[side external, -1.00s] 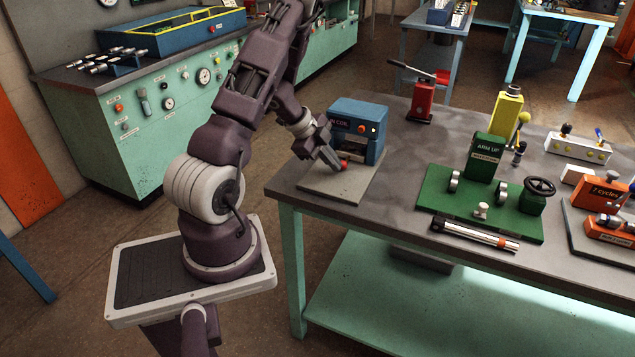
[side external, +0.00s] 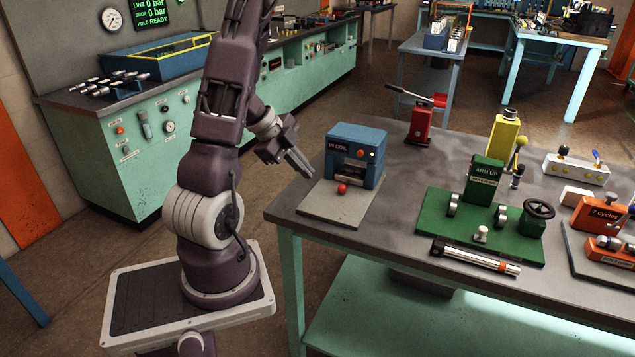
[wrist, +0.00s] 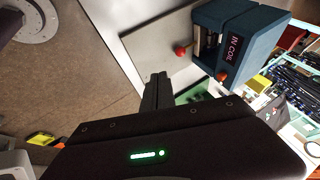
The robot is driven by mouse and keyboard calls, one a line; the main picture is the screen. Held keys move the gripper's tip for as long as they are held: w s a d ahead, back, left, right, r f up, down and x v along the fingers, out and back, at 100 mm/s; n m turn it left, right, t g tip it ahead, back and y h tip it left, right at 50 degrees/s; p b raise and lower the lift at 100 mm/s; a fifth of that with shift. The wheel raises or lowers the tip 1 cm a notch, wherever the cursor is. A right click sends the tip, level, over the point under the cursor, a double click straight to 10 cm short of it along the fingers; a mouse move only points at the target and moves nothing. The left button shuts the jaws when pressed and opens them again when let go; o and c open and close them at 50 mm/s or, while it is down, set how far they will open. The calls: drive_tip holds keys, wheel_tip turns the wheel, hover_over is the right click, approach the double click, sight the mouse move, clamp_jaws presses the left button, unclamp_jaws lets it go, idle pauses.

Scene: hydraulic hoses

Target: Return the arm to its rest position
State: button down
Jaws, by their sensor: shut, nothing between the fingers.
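My gripper (side external: 302,169) is shut and empty. In the side external view it hangs in the air just left of the workbench's left edge, fingers pointing down and to the right. In the wrist view its closed fingers (wrist: 157,90) point toward the grey base plate of the blue IN COIL unit. The blue IN COIL unit (side external: 345,137) stands on its plate (side external: 325,199) at the left end of the bench. A red knob (side external: 342,188) sits at the front of that unit, apart from my fingers; it also shows in the wrist view (wrist: 181,51).
The grey workbench (side external: 400,200) carries a red lever pump (side external: 420,125), a green ARM UP fixture (side external: 470,225), a steel cylinder (side external: 475,258) and orange blocks at the right. A green console (side external: 150,150) stands behind my arm. Floor is open between console and bench.

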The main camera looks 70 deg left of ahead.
drive_tip(key=w+a+r+n+t+y, duration=0.1)
drive_tip(key=w+r+t+y, duration=0.15)
drive_tip(key=w+r, duration=0.4)
drive_tip(key=w+d+r+n+y, duration=0.2)
drive_tip(key=d+r+n+y, duration=0.4)
drive_tip(key=r, duration=0.5)
drive_tip(key=s+d+n+g+h, duration=0.1)
drive_tip(key=s+d+h, duration=0.1)
drive_tip(key=s+d, duration=0.3)
drive_tip(key=s+d+f+n+g+h, duration=0.1)
drive_tip(key=s+d+h, duration=0.2)
drive_tip(key=s+d, duration=0.3)
drive_tip(key=s+d+n+g+h, duration=0.1)
drive_tip(key=s+d+h, duration=0.2)
drive_tip(key=d, duration=1.1)
drive_tip(key=shift+s+f+g, duration=0.3)
drive_tip(key=shift+s+g, duration=0.05)
drive_tip(key=shift+s, duration=0.85)
